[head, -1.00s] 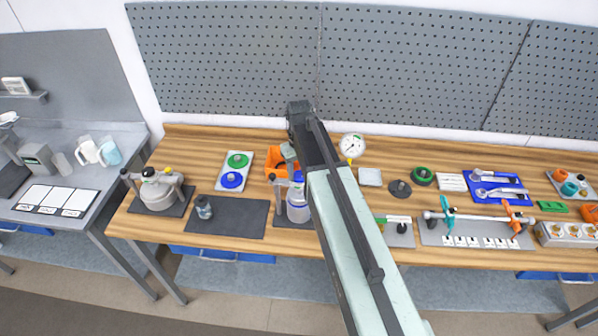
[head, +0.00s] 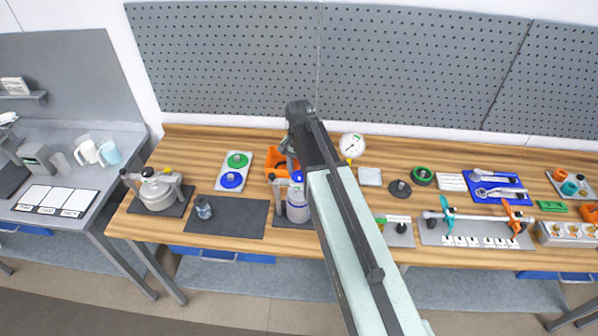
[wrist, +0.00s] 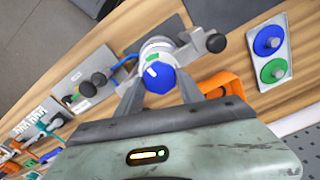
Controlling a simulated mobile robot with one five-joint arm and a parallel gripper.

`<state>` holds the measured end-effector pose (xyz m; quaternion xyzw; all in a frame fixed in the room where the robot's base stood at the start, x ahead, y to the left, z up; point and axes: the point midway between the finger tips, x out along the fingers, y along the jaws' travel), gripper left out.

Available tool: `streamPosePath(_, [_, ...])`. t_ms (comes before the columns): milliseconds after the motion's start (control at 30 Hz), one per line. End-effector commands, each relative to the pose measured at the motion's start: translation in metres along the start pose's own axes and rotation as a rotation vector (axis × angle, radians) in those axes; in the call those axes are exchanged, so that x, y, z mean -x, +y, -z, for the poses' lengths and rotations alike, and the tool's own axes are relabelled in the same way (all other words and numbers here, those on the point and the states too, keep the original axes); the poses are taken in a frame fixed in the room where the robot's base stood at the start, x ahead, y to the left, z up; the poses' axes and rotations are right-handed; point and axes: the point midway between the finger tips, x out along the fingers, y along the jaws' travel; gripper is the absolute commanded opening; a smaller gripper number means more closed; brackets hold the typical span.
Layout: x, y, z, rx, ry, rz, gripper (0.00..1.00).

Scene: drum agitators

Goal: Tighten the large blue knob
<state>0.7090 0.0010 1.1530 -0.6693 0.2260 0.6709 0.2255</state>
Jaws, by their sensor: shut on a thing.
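In the wrist view a blue knob (wrist: 161,79) with a pale mark on its edge sits between the two fingers of my gripper (wrist: 160,84), which is shut on it. The knob tops a round, whitish vessel (wrist: 158,48) with dark side knobs. In the head view the blue top (head: 298,177) of the vessel (head: 298,207) shows beside my arm, which hides part of the scene. My gripper (head: 292,165) is just above it, its fingers mostly hidden.
A white plate (head: 218,187) with a green knob (head: 237,160) and another blue knob (head: 231,180) lies to the left. An orange part (head: 283,158) stands behind the vessel. A lidded grey pot (head: 158,193) stands further left. A dark mat (head: 240,220) is mostly bare.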

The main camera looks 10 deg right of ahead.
Motion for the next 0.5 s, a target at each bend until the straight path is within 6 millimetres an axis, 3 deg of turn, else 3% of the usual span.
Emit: streamPosePath(500, [0.0010, -0.0011, 0.0007, -0.198, 0.002, 0.004, 0.04])
